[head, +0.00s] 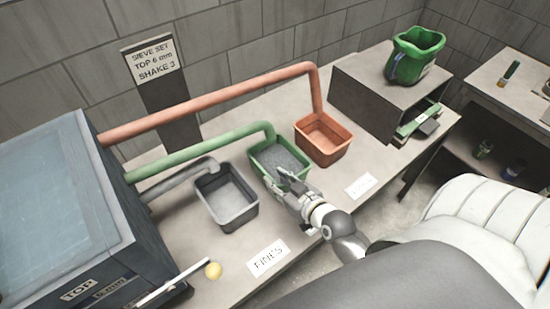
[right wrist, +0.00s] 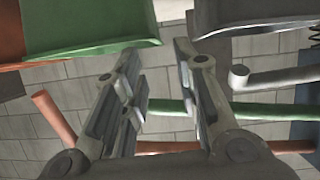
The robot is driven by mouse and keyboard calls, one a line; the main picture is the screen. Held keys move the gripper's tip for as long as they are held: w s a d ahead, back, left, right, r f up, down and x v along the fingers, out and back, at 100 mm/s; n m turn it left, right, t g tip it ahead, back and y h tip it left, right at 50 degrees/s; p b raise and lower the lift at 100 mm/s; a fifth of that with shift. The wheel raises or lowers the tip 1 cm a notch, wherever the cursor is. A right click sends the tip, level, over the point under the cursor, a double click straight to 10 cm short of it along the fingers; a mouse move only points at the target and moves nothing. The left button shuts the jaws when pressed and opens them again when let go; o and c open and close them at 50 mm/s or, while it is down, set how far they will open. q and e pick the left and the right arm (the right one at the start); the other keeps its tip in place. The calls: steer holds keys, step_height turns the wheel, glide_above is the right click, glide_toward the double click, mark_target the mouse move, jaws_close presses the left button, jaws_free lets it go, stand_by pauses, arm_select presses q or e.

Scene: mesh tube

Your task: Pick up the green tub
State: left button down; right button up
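The green tub (head: 268,150) stands on the bench below the end of the green pipe, with grey granular material inside. It sits between a grey tub (head: 228,215) and an orange tub (head: 334,150). My right gripper (head: 283,182) is at the tub's front side and hides part of its front wall. In the right wrist view my right gripper (right wrist: 157,52) is open, with its two fingers apart. The green tub (right wrist: 90,28) fills the upper left there, its corner close to the fingertips. I cannot tell whether they touch. My left gripper is not in view.
A sieve machine (head: 60,200) with a yellow-knobbed lever (head: 213,270) stands at left. The green pipe (head: 205,150) and orange pipe (head: 215,100) run above the bench. A dark box (head: 375,95) carries a green bucket (head: 414,55). Labels lie along the front edge.

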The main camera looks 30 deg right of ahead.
mark_target(262, 168)
steer(key=shift+d+p+x, duration=0.15)
steer(key=shift+p+x, duration=0.15)
steer(key=shift+x, duration=2.15)
steer(key=shift+d+p+x, duration=0.1)
steer(key=shift+p+x, duration=0.15)
steer(key=shift+x, duration=2.2)
steer(key=shift+c, duration=0.4)
jaws_close()
steer(key=shift+r, duration=0.1)
